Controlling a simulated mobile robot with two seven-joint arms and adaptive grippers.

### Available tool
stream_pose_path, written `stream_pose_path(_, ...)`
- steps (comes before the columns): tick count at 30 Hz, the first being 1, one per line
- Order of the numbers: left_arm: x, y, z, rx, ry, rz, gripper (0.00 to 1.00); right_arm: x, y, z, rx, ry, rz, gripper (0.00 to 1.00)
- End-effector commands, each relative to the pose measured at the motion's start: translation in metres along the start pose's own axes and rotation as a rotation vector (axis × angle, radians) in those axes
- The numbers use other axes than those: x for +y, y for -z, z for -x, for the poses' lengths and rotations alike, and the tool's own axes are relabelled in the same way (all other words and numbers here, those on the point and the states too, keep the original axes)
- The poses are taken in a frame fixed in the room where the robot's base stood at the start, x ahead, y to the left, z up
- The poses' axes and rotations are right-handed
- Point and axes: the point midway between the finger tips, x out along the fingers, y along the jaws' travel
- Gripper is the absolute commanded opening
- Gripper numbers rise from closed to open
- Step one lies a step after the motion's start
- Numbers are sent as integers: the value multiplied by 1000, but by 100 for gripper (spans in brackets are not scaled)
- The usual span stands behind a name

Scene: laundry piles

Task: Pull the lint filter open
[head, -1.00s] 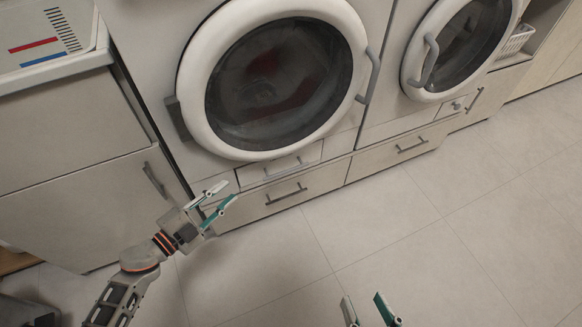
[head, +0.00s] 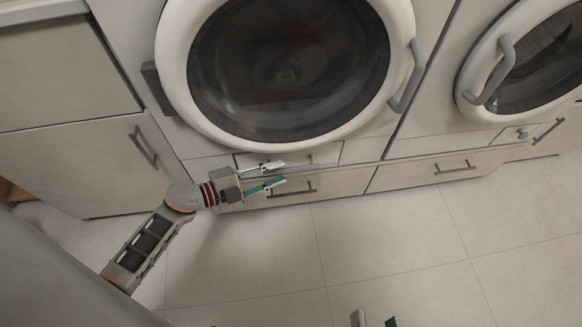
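The lint filter panel (head: 326,153) is a narrow pale front low on the left machine, just below its round door. A thin grey bar handle on it shows at the fingertips, partly hidden by my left gripper. My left gripper (head: 283,173) is open, its pale and teal fingers apart and pointing right in front of the panel's lower edge. I cannot tell whether the fingers touch the handle or straddle it.
The big round door (head: 400,35) with its grey side handle is closed above the panel. A drawer (head: 345,182) with a bar handle lies just below my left gripper. A second machine (head: 470,92) stands to the right. A cabinet (head: 70,165) stands left. The tiled floor (head: 400,240) is clear.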

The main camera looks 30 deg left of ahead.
Motion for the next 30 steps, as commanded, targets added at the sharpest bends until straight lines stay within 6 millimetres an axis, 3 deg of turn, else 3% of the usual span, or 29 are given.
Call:
stream_pose_path(9,3,-1,-39,-2,-2,3,25,-9,-8,-2,7,9,-112,40)
stream_pose_path(19,0,0,-44,-1,0,1,25,-10,-6,-2,16,12,-126,40)
stream_pose_path(20,0,0,-44,-1,0,1,22,-10,-6,-2,16,12,-126,40)
stream_pose_path(22,0,0,-44,-1,0,1,4,-10,-6,-2,15,12,-126,40)
stream_pose_path(23,0,0,-44,-1,0,1,0,-10,-6,-2,15,12,-125,40)
stream_pose_path(30,1,0,-43,-1,0,1,0,-10,-7,-2,14,12,-124,40)
